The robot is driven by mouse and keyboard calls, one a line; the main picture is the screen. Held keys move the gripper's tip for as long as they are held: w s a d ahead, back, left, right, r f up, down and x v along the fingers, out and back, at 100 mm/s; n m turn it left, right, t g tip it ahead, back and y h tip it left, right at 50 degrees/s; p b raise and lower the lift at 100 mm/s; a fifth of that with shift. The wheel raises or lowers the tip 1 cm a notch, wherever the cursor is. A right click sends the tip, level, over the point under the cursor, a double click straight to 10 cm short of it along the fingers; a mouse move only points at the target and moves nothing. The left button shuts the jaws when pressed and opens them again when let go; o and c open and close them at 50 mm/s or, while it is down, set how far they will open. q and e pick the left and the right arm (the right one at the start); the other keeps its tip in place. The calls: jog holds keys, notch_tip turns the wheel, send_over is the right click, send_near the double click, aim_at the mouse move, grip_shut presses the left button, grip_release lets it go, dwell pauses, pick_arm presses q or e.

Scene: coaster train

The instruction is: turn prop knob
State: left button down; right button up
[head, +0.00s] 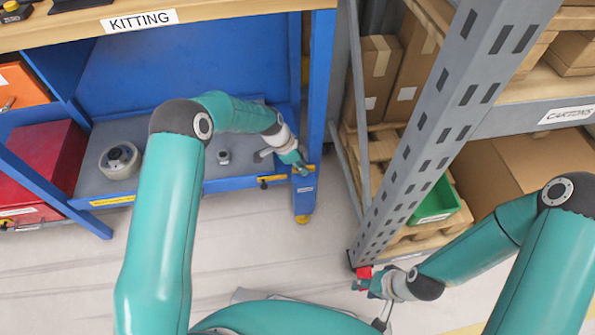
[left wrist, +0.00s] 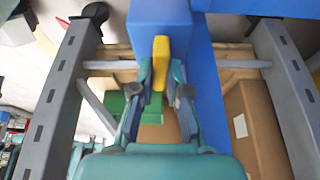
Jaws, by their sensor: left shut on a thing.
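A small yellow knob (head: 311,168) sits on the blue leg (head: 304,196) of the kitting bench. In the left wrist view the yellow knob (left wrist: 160,62) is an upright bar in front of the blue post (left wrist: 160,25). My left gripper (head: 301,166) is shut on this knob, one finger on each side, as the left wrist view shows (left wrist: 160,85). My right gripper (head: 366,283) is low beside the foot of the grey rack, by a small red piece (head: 364,271). I cannot tell whether its fingers are open or whether they touch the red piece.
The grey rack upright (head: 425,120) stands right of the bench leg, with a green bin (head: 436,203) and cartons (head: 520,170) behind it. The floor (head: 250,225) before the bench is clear.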

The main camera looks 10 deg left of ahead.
pick_arm(q)
jog(key=shift+s+d+f+m+g+b, duration=0.15)
jog(key=shift+m+g+b, duration=0.15)
jog(key=shift+m+b, duration=0.25)
jog(key=shift+s+d+f+m+g+b, duration=0.15)
jog(key=shift+m+g+b, duration=0.2)
jog(key=shift+m, duration=0.2)
pick_arm(e)
jog(key=shift+f, duration=1.45)
pick_arm(q)
jog(key=c, duration=1.2)
grip_release()
jog(key=shift+a+r, duration=0.1)
jog(key=shift+o, duration=0.2)
jog(key=shift+w+a, duration=0.1)
jog(key=shift+w, duration=0.05)
jog(key=shift+r, duration=0.1)
jog(key=shift+w+a+r, duration=0.1)
jog(key=shift+a+r, duration=0.1)
jog(key=shift+r, duration=0.25)
jog(key=v, duration=1)
jog(key=shift+s+a+r, duration=0.2)
jog(key=shift+r, duration=0.15)
pick_arm(e)
jog(key=shift+w, duration=0.2)
